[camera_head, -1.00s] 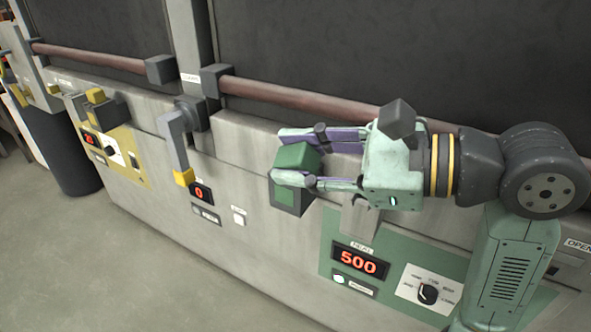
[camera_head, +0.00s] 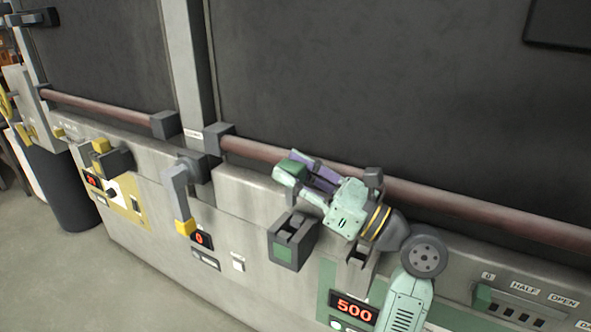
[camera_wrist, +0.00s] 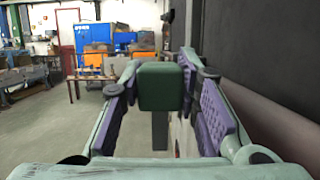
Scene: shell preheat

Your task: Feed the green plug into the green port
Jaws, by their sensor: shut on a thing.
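My gripper (camera_head: 298,172) is shut on the green plug (camera_head: 291,167), a block with a green top. In the wrist view the plug (camera_wrist: 160,87) sits between the two purple-padded fingers, with a grey stem below it. The green port (camera_head: 284,252) is a dark grey box with a green face on the front of the machine. Its open top slot shows empty. The plug is above the port and apart from it, close to the brown rail. My gripper is tilted up to the left.
A brown rail (camera_head: 450,204) runs along the machine behind my gripper. A grey bracket (camera_head: 358,256) stands right of the port. A yellow-tipped lever (camera_head: 180,200) is to the left, above a red display. The wrist view shows open floor (camera_wrist: 60,130) at left.

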